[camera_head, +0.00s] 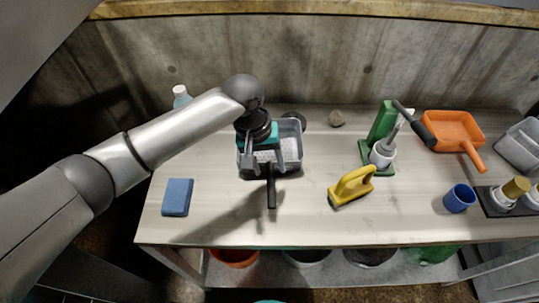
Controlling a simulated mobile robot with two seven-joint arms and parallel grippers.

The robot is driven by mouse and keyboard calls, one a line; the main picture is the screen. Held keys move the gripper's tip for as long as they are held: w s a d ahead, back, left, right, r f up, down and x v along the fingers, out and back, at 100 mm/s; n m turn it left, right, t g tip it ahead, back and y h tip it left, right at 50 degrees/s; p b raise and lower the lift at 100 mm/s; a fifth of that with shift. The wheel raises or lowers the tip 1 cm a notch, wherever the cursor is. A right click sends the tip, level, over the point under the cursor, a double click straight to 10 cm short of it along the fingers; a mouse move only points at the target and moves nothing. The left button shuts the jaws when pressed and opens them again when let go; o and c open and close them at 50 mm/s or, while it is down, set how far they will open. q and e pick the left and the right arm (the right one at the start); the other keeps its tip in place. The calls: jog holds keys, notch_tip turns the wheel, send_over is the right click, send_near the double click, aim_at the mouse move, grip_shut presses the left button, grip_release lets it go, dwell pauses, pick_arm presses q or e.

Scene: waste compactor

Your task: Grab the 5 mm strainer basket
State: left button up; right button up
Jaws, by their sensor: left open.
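A grey basket (290,145) with a light perforated floor sits on the table left of centre. Its black handle (271,193) points toward the front edge. My left gripper (265,160) is over this basket, coming from the back left, with its jaws apart. The wrist and the gripper body hide the basket's back left part. I cannot tell whether the fingers touch it. A second grey container (520,146) stands at the far right edge, partly cut off. No mesh size can be read on either. My right gripper is not in view.
A blue sponge (177,197) lies at the left. A yellow-handled brush (351,187), a green stand (383,128), an orange dustpan (453,130) and a blue cup (459,198) are to the right. A concrete wall (330,60) closes the back. Bins stand below the table.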

pick_arm(q)
jog(key=shift+d+f+b, duration=0.2)
jog(key=shift+f+b, duration=0.1)
jog(key=shift+f, duration=0.7)
jog(key=shift+d+f+b, duration=0.15)
jog(key=shift+f+b, duration=0.15)
jog(key=shift+f, duration=0.65)
jog(key=shift+d+f+b, duration=0.2)
jog(key=shift+f+b, duration=0.1)
jog(key=shift+f, duration=0.7)
jog(key=shift+c, duration=0.3)
grip_shut()
jog(key=shift+r, duration=0.1)
